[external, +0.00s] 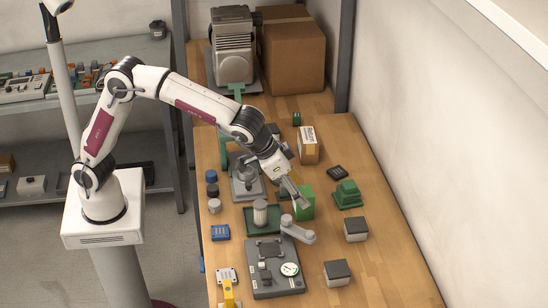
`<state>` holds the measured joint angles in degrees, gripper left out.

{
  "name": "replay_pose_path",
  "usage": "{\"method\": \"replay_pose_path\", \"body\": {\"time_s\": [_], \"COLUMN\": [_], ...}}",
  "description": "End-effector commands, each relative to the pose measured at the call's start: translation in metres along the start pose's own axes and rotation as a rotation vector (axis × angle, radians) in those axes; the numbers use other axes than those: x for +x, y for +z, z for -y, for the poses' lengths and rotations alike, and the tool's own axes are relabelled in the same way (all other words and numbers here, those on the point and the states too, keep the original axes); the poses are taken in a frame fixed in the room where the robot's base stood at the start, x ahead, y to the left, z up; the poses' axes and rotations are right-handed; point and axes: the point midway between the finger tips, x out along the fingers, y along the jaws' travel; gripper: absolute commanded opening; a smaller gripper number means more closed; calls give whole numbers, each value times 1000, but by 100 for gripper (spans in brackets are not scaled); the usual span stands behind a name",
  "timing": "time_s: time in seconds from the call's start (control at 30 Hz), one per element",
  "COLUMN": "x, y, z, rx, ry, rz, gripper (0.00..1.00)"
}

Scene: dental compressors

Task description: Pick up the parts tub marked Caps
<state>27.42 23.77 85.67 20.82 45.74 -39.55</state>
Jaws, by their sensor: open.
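No marking reading Caps can be made out in this view, so I cannot tell which container is the tub. My gripper (298,199) is open and points down to the right over the workbench. It is right at a green box-like container (307,208) and partly covers it. I cannot tell whether the fingers touch it or sit in front of it. A stepped green object (348,194) stands to its right, clear of my gripper.
A grey fixture with a dial (278,280) and a green tray (250,224) holding a pale cylinder lie close to my gripper. A labelled carton (309,152) stands behind. A large cardboard box (294,60) and a grey machine (233,50) fill the back. The bench's right strip is mostly free.

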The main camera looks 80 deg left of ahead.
Motion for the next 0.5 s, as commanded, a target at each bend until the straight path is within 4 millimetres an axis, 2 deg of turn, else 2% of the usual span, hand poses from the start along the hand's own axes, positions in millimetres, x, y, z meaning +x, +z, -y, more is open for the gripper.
{"method": "replay_pose_path", "body": {"time_s": [0.23, 0.5], "x": [43, 88], "y": [-4, 0], "z": [-52, -107], "rx": [4, 7], "ry": [7, 16], "rz": [-11, -27], "gripper": [65, 65]}}
